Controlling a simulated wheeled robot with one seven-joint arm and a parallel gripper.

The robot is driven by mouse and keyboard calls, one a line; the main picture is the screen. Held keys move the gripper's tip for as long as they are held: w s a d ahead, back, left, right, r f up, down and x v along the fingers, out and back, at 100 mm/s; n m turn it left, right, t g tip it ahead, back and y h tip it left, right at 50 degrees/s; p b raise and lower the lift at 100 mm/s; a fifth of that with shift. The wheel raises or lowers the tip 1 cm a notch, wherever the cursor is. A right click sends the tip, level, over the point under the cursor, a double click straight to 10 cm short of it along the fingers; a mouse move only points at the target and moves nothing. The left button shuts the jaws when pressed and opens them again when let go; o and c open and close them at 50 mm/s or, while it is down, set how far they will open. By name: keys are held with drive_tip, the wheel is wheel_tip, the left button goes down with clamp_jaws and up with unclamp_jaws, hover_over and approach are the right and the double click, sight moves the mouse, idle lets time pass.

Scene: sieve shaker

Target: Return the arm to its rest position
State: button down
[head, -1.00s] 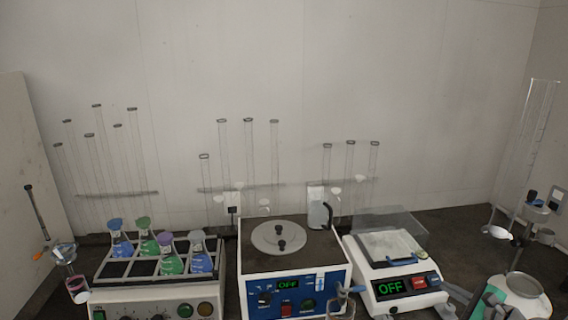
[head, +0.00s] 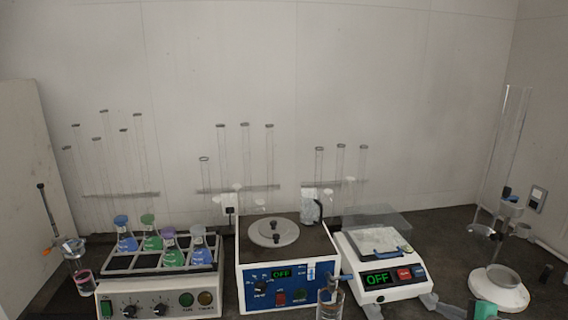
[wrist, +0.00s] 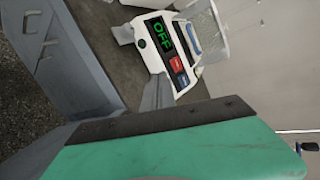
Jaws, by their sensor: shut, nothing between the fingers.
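My gripper (head: 440,305) is at the lower right of the head view, in front of the balance. Its grey fingers are shut and hold nothing; a teal part (head: 484,310) shows beside them at the bottom edge. In the wrist view the grey finger (wrist: 155,95) and the large teal part (wrist: 180,150) fill the near side. The white balance (wrist: 160,55) lies beyond the fingers, apart from them as far as I can tell. Most of my arm is out of view.
A blue-fronted machine (head: 290,285) reading OFF stands mid-bench, the balance (head: 390,284) right of it. A flask rack (head: 120,300) is at the left. A glass vessel (head: 330,305) stands in front of the blue machine. A round white base (head: 503,297) is at the right.

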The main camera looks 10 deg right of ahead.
drive_tip(key=s+a+f+n+g, duration=0.2)
drive_tip(key=s+f+g, duration=0.1)
drive_tip(key=s+f, duration=0.3)
drive_tip(key=s+a+f+n+g, duration=0.2)
drive_tip(key=s+f+n+g, duration=0.15)
drive_tip(key=f, duration=0.45)
drive_tip(key=s+a+r+n+g, duration=0.1)
drive_tip(key=s+a+n+g, duration=0.2)
drive_tip(key=s, duration=0.4)
drive_tip(key=s+a+r+n+g, duration=0.1)
drive_tip(key=s+a+g, duration=0.2)
drive_tip(key=s+a, duration=0.35)
drive_tip(key=w+a+r+n+t+h, duration=0.1)
drive_tip(key=w+a+r+n, duration=0.3)
drive_tip(key=a+r, duration=0.5)
drive_tip(key=w+a+r+n+t+h, duration=0.2)
drive_tip(key=w+a+r+n, duration=0.2)
drive_tip(key=a+r, duration=0.5)
drive_tip(key=a+n, duration=0.1)
drive_tip(key=a, duration=0.2)
drive_tip(key=shift+w, duration=0.4)
drive_tip(key=shift+d+t, duration=0.1)
drive_tip(key=shift+t, duration=0.15)
